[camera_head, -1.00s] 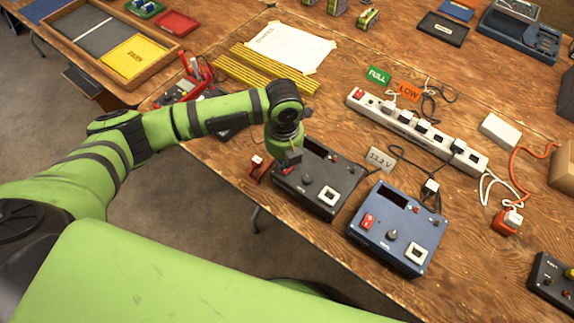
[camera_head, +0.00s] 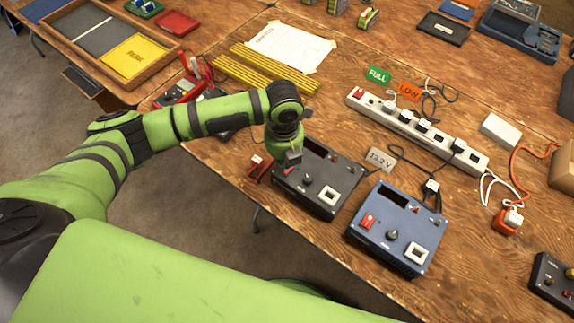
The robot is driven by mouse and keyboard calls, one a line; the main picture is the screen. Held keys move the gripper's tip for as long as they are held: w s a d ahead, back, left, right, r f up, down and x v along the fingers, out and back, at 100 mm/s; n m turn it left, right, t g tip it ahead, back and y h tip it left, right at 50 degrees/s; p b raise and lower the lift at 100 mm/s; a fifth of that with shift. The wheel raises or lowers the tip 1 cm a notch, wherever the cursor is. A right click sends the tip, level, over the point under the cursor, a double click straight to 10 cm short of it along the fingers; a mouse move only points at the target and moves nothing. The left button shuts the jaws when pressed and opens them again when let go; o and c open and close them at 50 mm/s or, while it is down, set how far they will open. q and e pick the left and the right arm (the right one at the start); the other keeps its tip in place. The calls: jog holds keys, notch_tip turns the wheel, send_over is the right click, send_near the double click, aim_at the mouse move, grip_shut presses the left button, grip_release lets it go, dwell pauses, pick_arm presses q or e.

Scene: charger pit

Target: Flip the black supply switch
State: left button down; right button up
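The black supply (camera_head: 325,178) sits near the table's front edge, with a knob, a white-framed square and small red parts on its top face. My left gripper (camera_head: 291,160) points down over its left end, where the blue supply beside it has its red switch. My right gripper is not in view.
The blue supply (camera_head: 383,243) with a red switch (camera_head: 368,221) stands just right of the black one. A white power strip (camera_head: 405,127) with plugs and cords lies behind. A red meter (camera_head: 180,91) and yellow sticks (camera_head: 262,70) lie left.

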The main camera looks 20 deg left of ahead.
pick_arm(q)
jog(key=shift+s+f+b, duration=0.1)
jog(key=shift+f+b, duration=0.4)
jog(key=shift+f, duration=0.5)
dwell(0.3)
jog(key=shift+r+p, duration=0.85)
jog(key=shift+p, duration=0.1)
notch_tip(320, 180, up, 6)
jog(key=p, duration=0.5)
jog(key=shift+f+p, duration=0.25)
jog(key=shift+p, duration=0.15)
jog(key=shift+f, duration=0.1)
